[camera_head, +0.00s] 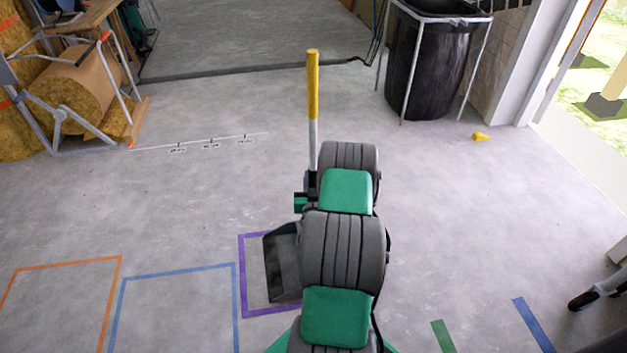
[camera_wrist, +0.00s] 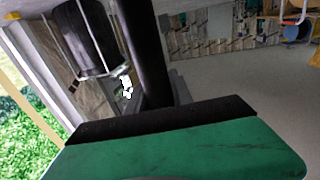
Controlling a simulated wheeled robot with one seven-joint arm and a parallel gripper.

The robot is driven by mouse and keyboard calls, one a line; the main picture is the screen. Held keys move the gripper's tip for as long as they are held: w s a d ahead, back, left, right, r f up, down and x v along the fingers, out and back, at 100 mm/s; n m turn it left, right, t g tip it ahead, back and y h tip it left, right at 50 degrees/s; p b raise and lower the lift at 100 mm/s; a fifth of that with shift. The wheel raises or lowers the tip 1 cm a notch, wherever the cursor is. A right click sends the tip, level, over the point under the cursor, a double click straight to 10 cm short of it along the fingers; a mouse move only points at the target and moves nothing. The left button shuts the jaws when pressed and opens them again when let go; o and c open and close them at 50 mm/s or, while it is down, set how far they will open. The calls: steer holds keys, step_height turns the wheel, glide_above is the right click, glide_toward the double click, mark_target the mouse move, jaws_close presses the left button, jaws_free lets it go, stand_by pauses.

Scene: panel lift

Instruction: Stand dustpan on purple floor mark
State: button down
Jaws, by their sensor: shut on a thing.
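The dustpan has a long upright handle with a yellow grip (camera_head: 313,85) and a dark grey pan (camera_head: 283,265). In the head view the pan is over the purple floor mark (camera_head: 242,275), a taped outline whose right part is hidden behind my arm. Whether the pan touches the floor cannot be told. My gripper (camera_head: 306,196) is shut on the handle, low on its shaft, largely hidden by my arm. In the wrist view a dark shaft (camera_wrist: 146,55) rises behind my green and black gripper body.
Orange (camera_head: 60,266) and blue (camera_head: 180,272) taped outlines lie left of the purple one. A black bin in a metal frame (camera_head: 430,65) stands at the back right. A yellow object (camera_head: 480,137) lies near the doorway. A dark hose (camera_head: 250,71) crosses the floor behind.

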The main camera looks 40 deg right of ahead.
steer(key=c, duration=1.1)
jaws_free()
steer(key=shift+f, duration=0.1)
steer(key=shift+s, duration=0.15)
